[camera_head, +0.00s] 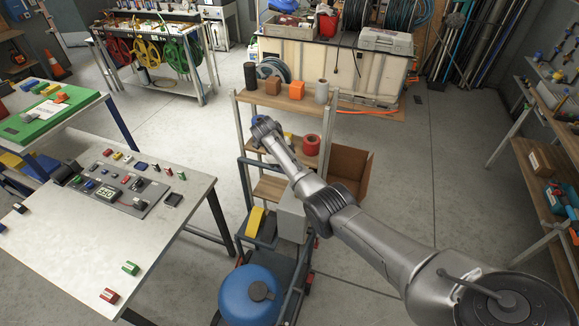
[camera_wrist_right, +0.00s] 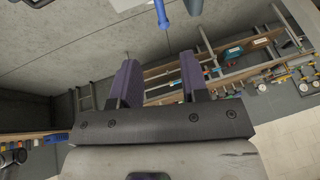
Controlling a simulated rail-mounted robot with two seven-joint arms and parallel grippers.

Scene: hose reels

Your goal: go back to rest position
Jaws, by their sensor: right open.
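My right arm comes in from the lower right in the head view and stretches to the middle of the picture. Its far end (camera_head: 266,132) is in front of the wooden shelf rack (camera_head: 270,101); the fingers cannot be made out there. My left arm and gripper are not in view.
A blue tank (camera_head: 248,296) on a cart stands below the arm. A workbench (camera_head: 75,235) with a control panel (camera_head: 118,186) is at the left. Red, yellow and green hose reels (camera_head: 148,52) hang at the back. Open floor (camera_head: 400,170) lies right of the rack.

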